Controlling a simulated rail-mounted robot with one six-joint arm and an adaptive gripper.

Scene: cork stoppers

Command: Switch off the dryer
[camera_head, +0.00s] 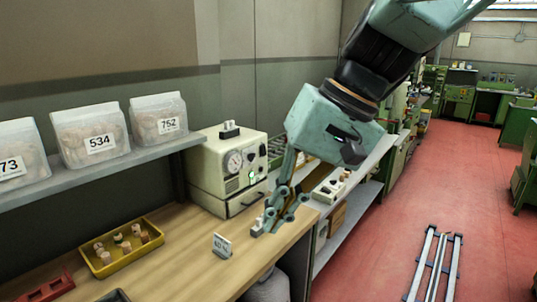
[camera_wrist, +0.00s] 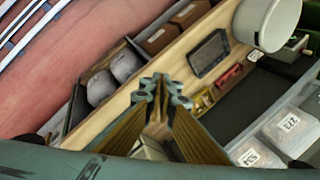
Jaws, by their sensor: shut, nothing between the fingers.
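The dryer looks to be the cream box (camera_head: 207,172) at the back of the wooden bench in the head view. Its front has a round dial (camera_head: 234,161), small controls to the right of it, and a drawer-like lower panel with a dark handle. A small green spot shows by the controls; the switch position is too small to tell. My gripper (camera_head: 272,226) is shut and empty, pointing down over the bench's right edge, in front of and to the right of the dryer, apart from its front. It also shows in the wrist view (camera_wrist: 161,88).
A yellow tray (camera_head: 106,270) with several corks and a small sign (camera_head: 222,245) stand on the bench. Bags labelled 534 (camera_head: 92,135) and 752 (camera_head: 158,118) sit on a shelf above. The red floor at right is mostly clear, with metal rails (camera_head: 432,268).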

